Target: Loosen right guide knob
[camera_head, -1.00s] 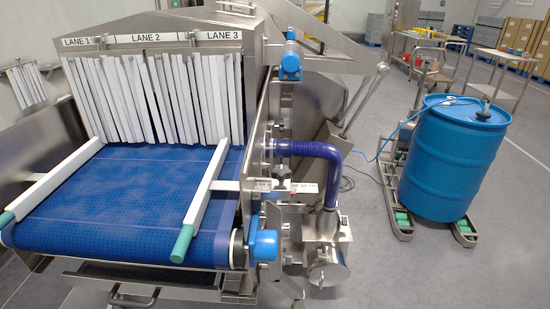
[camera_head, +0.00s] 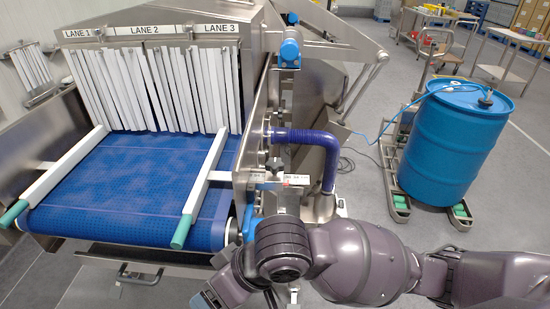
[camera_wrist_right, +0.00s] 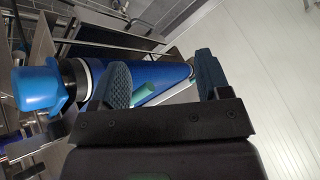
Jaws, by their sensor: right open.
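The right guide rail (camera_head: 207,178) is a white bar with a green end, lying over the blue belt's right side. My right arm reaches in from the right across the front of the machine. My right gripper (camera_wrist_right: 163,78) is open and empty, its two dark ribbed fingers apart. In the head view it is low in front of the belt's right corner, well below and nearer than the knob. The knob cannot be made out in the right wrist view. My left gripper is not in view.
The blue belt (camera_head: 130,180) and its roller end lie near the right gripper. A blue cap (camera_wrist_right: 36,88) is close to it in the wrist view. A purple hose (camera_head: 315,140) curves beside the knob. A blue drum (camera_head: 450,145) stands to the right.

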